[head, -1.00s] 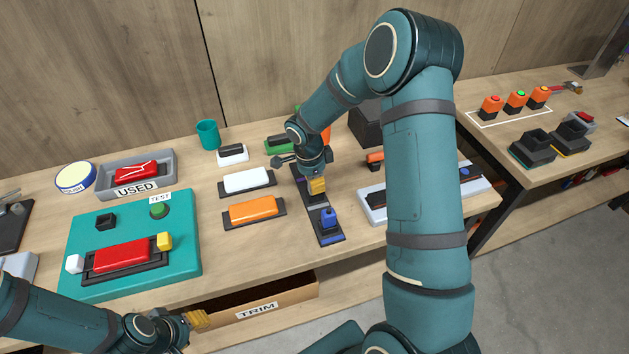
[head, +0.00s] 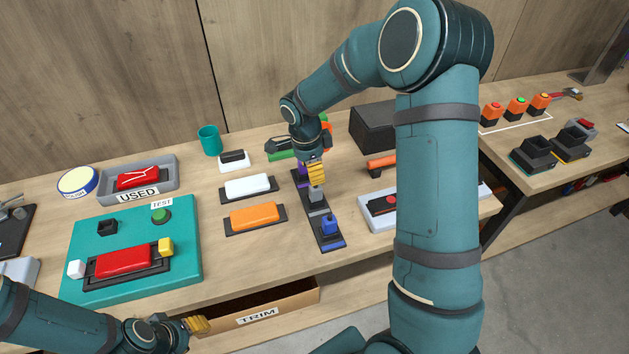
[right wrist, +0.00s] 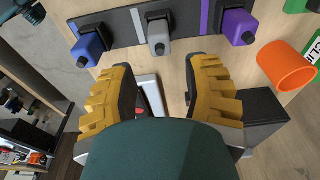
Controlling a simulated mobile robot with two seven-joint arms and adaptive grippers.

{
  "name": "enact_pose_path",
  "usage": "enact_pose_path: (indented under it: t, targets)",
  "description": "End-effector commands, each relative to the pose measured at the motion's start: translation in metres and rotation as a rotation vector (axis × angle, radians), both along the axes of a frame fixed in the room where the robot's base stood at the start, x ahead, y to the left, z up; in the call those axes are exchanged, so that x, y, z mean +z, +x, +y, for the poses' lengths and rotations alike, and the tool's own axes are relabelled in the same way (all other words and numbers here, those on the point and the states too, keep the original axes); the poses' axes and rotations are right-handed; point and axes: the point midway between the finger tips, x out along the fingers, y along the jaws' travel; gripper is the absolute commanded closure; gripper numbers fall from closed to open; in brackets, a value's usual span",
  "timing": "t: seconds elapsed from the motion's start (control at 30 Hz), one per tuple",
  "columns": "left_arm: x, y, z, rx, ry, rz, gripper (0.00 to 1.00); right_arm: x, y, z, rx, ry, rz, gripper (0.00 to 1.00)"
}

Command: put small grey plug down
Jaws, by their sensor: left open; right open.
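The small grey plug (head: 316,196) stands upright in the middle place of a black rack (head: 322,212), between a blue plug (head: 329,225) and a purple plug (head: 301,169). In the right wrist view the grey plug (right wrist: 158,38) stands in line with the gap between my fingers, beyond their tips. My right gripper (head: 316,180) is just above the grey plug in the head view, and its yellow fingers are apart with no plug between them (right wrist: 160,70). My left gripper (head: 200,324) is open and empty at the table's front edge, above the trim box.
Left of the rack lie an orange block (head: 254,216) and a white block (head: 250,186) on dark bases. A teal test board (head: 185,275) is further left. A grey-white tray (head: 377,219) stands right of the rack. The open TRIM box (head: 290,303) is below the table edge.

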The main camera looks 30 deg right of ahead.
Motion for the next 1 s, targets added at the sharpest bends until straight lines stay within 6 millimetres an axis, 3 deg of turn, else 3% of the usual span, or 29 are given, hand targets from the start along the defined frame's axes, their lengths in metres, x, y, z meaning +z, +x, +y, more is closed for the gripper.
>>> enact_pose_path:
  t: [0.1,0.3,1.0]
  targets:
    - [0.002,0.0,0.0,0.0,-0.001,0.0,0.53,0.022,0.001,0.003,0.0,0.0,-0.003,0.52]
    - [0.003,0.0,0.0,0.0,-0.001,0.0,0.53,0.042,0.001,0.005,0.0,0.001,0.0,0.52]
    - [0.003,0.0,0.0,0.0,-0.001,0.0,0.53,0.045,0.001,0.006,0.0,0.001,0.001,0.52]
